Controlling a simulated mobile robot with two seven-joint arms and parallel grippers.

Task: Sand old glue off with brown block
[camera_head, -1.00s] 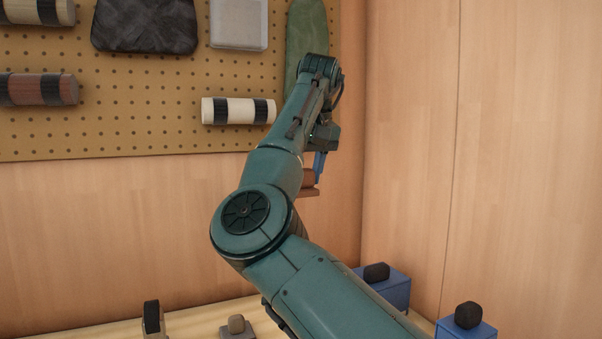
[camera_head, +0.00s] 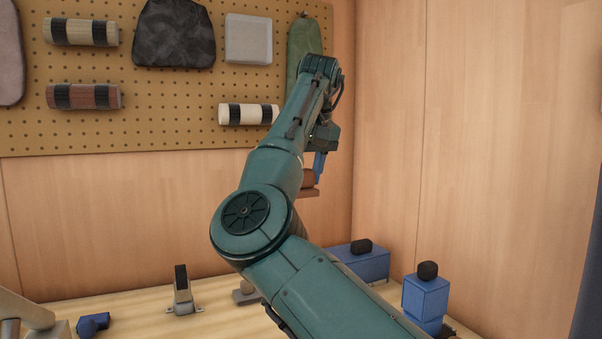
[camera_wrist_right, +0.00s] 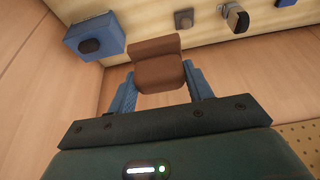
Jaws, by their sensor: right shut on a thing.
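The brown block (camera_wrist_right: 158,68) is between the two blue fingers of my right gripper (camera_wrist_right: 160,88) in the right wrist view, and the gripper is shut on it. In the head view my right gripper (camera_head: 319,165) holds the brown block (camera_head: 309,188) in the air in front of the wooden wall, below the pegboard. My forearm partly hides it there. No old glue can be made out. My left gripper is not in view.
A pegboard (camera_head: 180,135) with rolls, pouches and a grey box hangs on the back wall. Blue blocks with black knobs (camera_head: 425,295) stand at the bench's right. A grey clamp-like piece (camera_head: 182,295) and a small blue part (camera_head: 93,323) are on the bench (camera_head: 140,318).

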